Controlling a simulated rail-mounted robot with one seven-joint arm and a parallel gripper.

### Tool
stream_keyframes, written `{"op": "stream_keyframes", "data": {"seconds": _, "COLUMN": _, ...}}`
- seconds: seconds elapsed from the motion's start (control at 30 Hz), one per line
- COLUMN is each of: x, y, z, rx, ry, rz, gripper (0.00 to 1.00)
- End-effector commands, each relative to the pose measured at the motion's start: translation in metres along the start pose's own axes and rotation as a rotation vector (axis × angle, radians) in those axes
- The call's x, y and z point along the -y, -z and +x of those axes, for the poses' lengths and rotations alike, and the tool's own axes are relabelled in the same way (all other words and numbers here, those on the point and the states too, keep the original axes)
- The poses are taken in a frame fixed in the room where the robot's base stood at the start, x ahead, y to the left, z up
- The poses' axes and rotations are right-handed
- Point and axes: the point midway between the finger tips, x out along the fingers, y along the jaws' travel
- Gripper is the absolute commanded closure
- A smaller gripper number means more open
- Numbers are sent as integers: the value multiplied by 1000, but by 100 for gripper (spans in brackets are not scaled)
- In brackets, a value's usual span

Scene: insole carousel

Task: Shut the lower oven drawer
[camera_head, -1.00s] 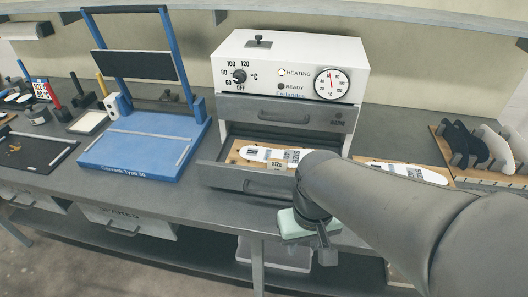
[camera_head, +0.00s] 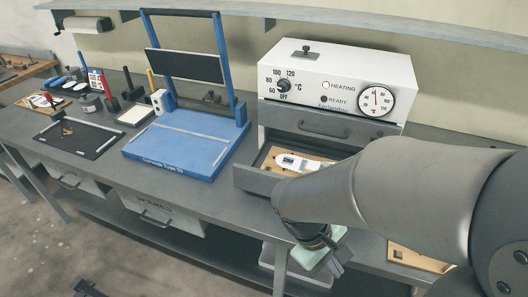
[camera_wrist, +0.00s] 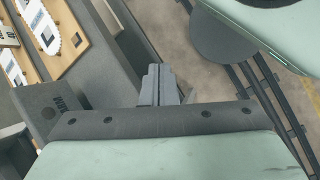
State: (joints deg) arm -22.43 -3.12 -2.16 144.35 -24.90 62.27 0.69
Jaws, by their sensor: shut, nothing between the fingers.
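The oven (camera_head: 338,80) is a white box with a dial and gauge above two grey drawers. The lower drawer (camera_head: 258,182) is pulled out; in it lies a wooden board with a white insole. My arm hides the drawer's right part. The upper drawer (camera_head: 325,122) looks shut. In the head view my gripper's pale green housing is low in front of the open drawer, with its fingers not clearly visible. In the wrist view my gripper (camera_wrist: 158,80) has its grey fingers together and empty. I cannot tell whether it touches the drawer.
A blue frame press (camera_head: 185,145) stands left of the oven. A black tray (camera_head: 80,135) lies farther left on the grey bench. Wooden boards with white insoles (camera_wrist: 45,28) show at the upper left in the wrist view. A bin drawer (camera_head: 160,212) hangs below the bench.

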Motion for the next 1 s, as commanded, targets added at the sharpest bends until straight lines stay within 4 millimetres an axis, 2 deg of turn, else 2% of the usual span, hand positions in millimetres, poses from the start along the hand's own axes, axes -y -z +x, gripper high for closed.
{"op": "stream_keyframes", "data": {"seconds": 0.03, "x": -1, "y": 9, "z": -1, "rx": 89, "ry": -134, "rz": -166, "gripper": 100}}
{"op": "stream_keyframes", "data": {"seconds": 0.13, "x": -8, "y": 34, "z": -10, "rx": 226, "ry": -425, "rz": -445, "gripper": 100}}
{"op": "stream_keyframes", "data": {"seconds": 0.23, "x": -4, "y": 73, "z": -29, "rx": 331, "ry": -750, "rz": -703, "gripper": 100}}
{"op": "stream_keyframes", "data": {"seconds": 0.33, "x": 19, "y": 117, "z": -53, "rx": 391, "ry": -1076, "rz": -921, "gripper": 100}}
{"op": "stream_keyframes", "data": {"seconds": 0.4, "x": 43, "y": 143, "z": -68, "rx": 412, "ry": -1277, "rz": -1038, "gripper": 100}}
{"op": "stream_keyframes", "data": {"seconds": 0.5, "x": 78, "y": 170, "z": -81, "rx": 417, "ry": -1498, "rz": -1157, "gripper": 100}}
{"op": "stream_keyframes", "data": {"seconds": 0.6, "x": 101, "y": 183, "z": -87, "rx": 412, "ry": -1628, "rz": -1220, "gripper": 100}}
{"op": "stream_keyframes", "data": {"seconds": 0.7, "x": 108, "y": 190, "z": -90, "rx": 408, "ry": -1679, "rz": -1243, "gripper": 100}}
{"op": "stream_keyframes", "data": {"seconds": 0.87, "x": 92, "y": 199, "z": -90, "rx": 411, "ry": -1679, "rz": -1242, "gripper": 100}}
{"op": "stream_keyframes", "data": {"seconds": 1.0, "x": 68, "y": 214, "z": -91, "rx": 412, "ry": -1676, "rz": -1241, "gripper": 100}}
